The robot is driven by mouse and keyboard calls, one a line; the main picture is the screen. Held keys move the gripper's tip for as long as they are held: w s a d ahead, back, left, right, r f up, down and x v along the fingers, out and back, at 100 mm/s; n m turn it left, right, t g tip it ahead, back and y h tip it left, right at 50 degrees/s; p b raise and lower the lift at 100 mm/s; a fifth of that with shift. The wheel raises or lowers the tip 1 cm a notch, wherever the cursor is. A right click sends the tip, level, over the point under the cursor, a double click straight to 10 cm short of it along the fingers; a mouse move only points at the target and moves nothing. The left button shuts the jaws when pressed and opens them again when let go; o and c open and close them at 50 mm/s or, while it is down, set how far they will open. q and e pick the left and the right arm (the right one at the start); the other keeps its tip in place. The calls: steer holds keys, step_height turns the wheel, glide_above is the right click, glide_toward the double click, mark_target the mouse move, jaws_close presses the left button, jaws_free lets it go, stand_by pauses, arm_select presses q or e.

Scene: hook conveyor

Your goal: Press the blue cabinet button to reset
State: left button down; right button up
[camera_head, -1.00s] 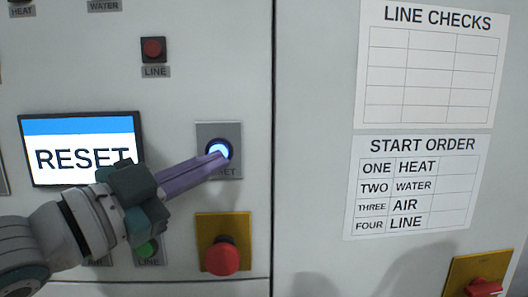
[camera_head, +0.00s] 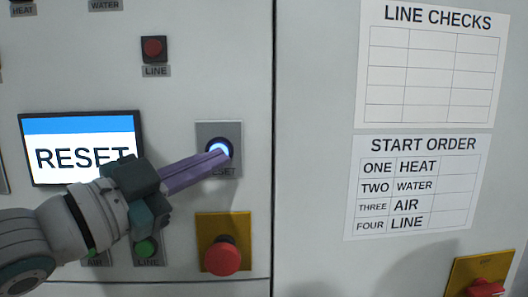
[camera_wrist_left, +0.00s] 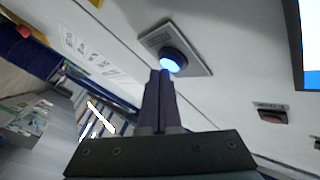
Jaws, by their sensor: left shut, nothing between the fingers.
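The blue cabinet button (camera_head: 220,147) glows blue-white inside a dark ring on a grey plate, with a partly covered label below it. My left gripper (camera_head: 224,156) is shut and empty, its purple fingers pointing at the button. In the head view the fingertips overlap the button's lower edge. In the left wrist view the button (camera_wrist_left: 171,62) is lit, just beyond the closed fingertips (camera_wrist_left: 159,73). I cannot tell for sure whether they touch it. A screen (camera_head: 80,148) reads RESET, partly covered by my left gripper. My right gripper is not in view.
A red mushroom button (camera_head: 222,258) on a yellow plate sits below the blue one. Green buttons, one being LINE (camera_head: 147,248), are under my gripper. A red LINE lamp (camera_head: 153,48) is above. A red switch (camera_head: 485,288) is at the lower right.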

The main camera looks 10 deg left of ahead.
arm_select(q)
steer(key=shift+w+a+b, duration=0.1)
steer(key=shift+w+b, duration=0.2)
steer(key=shift+w, duration=0.1)
stand_by(0.4)
steer(key=shift+s, duration=0.1)
steer(key=shift+s+d+p, duration=0.2)
steer(key=shift+s+p, duration=0.35)
steer(key=shift+s, duration=0.15)
steer(key=shift+s+d+p, duration=0.25)
steer(key=shift+s+p, duration=0.25)
steer(key=shift+s, duration=0.3)
steer(key=shift+s+d+p, duration=0.2)
steer(key=shift+s+p, duration=0.25)
steer(key=shift+s, duration=0.35)
steer(key=shift+s+d+p, duration=0.25)
steer(key=shift+s+p, duration=0.25)
steer(key=shift+s, duration=0.3)
